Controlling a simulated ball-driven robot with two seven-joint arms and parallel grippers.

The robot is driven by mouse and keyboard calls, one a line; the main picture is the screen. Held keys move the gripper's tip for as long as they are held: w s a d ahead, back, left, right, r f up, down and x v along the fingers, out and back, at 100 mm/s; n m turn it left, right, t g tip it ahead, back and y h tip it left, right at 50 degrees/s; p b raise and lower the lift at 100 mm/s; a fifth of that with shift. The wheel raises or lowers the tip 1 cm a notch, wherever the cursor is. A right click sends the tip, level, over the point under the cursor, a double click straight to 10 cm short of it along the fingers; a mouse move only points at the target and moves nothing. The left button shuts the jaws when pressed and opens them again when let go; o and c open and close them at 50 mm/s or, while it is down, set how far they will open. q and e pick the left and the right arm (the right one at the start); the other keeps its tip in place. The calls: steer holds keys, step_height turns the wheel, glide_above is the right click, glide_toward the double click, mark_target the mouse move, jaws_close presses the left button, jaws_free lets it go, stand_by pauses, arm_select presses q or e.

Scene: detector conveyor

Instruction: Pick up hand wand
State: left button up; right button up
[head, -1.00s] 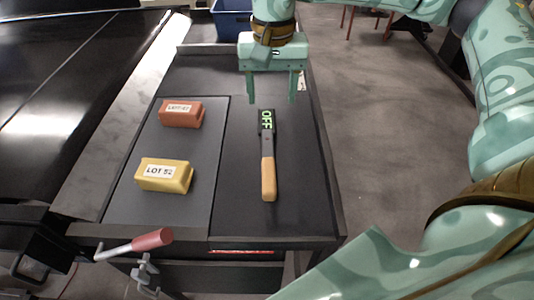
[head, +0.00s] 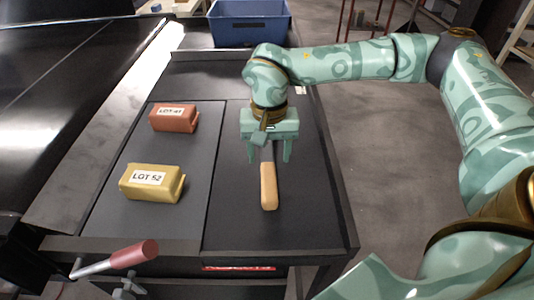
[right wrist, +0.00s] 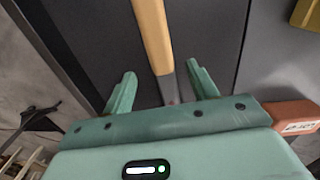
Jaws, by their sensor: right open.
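The hand wand lies on the dark tray surface, with its tan handle (head: 268,187) toward the front edge. In the head view my right gripper (head: 269,158) is over the wand's dark upper part and hides most of it, including the OFF label seen earlier. The right wrist view shows the tan handle (right wrist: 153,35) running up and away between the two open fingers (right wrist: 163,85), with the dark part starting near the fingertips. The fingers are apart, one on each side of the wand. I cannot tell how high they are above it. My left gripper is not in view.
A red-brown block marked LOT (head: 174,118) and a yellow block marked LOT 52 (head: 152,183) sit on the left panel. A blue bin (head: 250,25) stands beyond the far end. A red-handled lever (head: 134,254) sticks out at the front left. The conveyor (head: 60,110) runs along the left.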

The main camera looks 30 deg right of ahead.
mark_target(268, 167)
step_height(268, 167, down, 6)
steer(key=shift+w+r, duration=0.15)
steer(key=shift+r, duration=0.05)
jaws_close()
